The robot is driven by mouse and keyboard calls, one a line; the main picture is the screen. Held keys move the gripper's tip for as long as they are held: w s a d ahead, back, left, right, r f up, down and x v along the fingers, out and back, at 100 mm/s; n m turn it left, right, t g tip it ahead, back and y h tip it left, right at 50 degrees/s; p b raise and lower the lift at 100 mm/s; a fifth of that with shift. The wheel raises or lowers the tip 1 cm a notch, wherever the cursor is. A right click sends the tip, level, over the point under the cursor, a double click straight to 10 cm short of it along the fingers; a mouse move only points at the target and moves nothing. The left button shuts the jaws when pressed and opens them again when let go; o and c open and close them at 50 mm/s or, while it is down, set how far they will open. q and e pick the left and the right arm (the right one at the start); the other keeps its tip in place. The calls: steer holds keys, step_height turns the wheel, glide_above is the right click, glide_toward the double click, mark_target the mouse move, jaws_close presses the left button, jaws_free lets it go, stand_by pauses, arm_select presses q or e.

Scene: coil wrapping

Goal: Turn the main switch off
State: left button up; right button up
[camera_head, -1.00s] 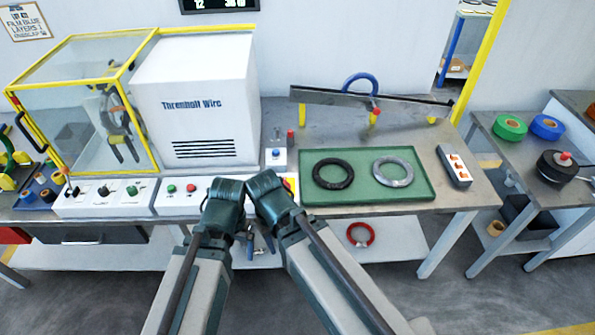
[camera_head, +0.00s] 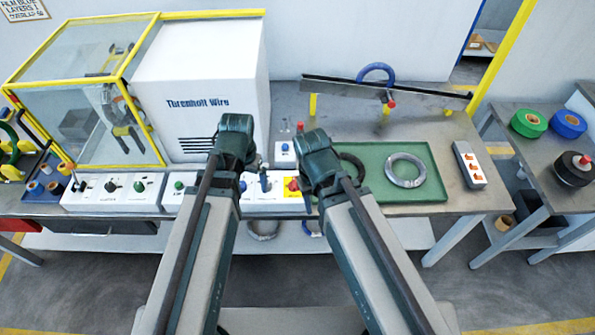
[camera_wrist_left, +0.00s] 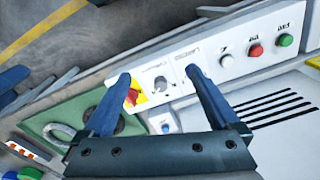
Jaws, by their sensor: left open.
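The main switch is a red knob (camera_head: 293,185) on a yellow plate at the right end of the white control panel (camera_head: 270,208). It also shows in the left wrist view (camera_wrist_left: 131,97). My left gripper (camera_head: 254,183) is open and empty above the panel, just left of the red knob in the head view. In the left wrist view its fingers (camera_wrist_left: 158,76) stand apart, with one fingertip close beside the yellow plate and a grey selector knob (camera_wrist_left: 160,85) between them. I cannot tell whether they touch the panel. My right gripper is hidden behind its wrist in the head view.
Green and red buttons (camera_wrist_left: 256,50) sit along the panel. The white Threnholt Wire machine (camera_head: 200,80) stands behind it. A green tray (camera_head: 425,165) with a grey coil (camera_head: 405,170) and a dark coil lies to the right. A power strip (camera_head: 470,165) lies beyond.

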arm_select(q)
steer(key=w+d+r+m, duration=0.1)
steer(key=w+d+m, duration=0.4)
steer(key=w+m, duration=0.15)
steer(key=m, duration=0.8)
glide_above(294, 181)
steer(key=shift+p, duration=0.4)
step_height(294, 181, down, 14)
steer(key=b, duration=1.4)
steer(key=shift+r, duration=0.15)
steer(key=shift+c, duration=0.3)
steer(key=c, duration=1.3)
